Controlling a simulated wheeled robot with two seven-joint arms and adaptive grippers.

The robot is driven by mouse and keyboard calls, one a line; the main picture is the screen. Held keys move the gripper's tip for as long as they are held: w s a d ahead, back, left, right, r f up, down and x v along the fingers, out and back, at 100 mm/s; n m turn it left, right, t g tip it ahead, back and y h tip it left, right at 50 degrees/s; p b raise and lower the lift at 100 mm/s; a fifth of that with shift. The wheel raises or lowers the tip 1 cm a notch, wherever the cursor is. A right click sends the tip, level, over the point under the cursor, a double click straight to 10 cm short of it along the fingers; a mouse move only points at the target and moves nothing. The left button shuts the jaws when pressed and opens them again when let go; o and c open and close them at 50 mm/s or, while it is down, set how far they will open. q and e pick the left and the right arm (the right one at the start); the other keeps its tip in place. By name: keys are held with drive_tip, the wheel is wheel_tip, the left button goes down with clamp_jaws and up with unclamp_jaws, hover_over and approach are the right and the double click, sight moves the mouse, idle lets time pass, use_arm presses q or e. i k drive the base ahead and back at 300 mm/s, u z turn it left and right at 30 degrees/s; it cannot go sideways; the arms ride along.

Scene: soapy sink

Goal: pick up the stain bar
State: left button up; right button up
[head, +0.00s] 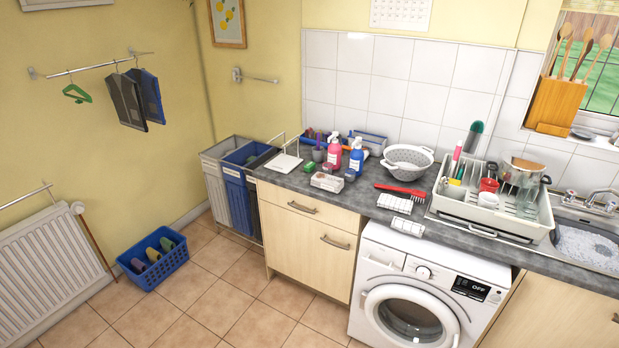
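I cannot tell for sure which item is the stain bar. Several small items stand at the left of the grey worktop (375,212), near a pink bottle (334,151) and a blue bottle (356,157). Neither of my grippers shows in the head view.
A red brush (402,191) and folded checked cloths lie mid-worktop. Behind are a white colander (408,162) and, right, a loaded dish rack (500,215) beside the sink (588,249). A washing machine (425,290) stands below. A blue basket (153,257) sits on otherwise clear tiled floor.

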sight(310, 166)
drive_tip(key=u, duration=0.85)
drive_tip(key=i, duration=1.6)
drive_tip(key=z, duration=0.7)
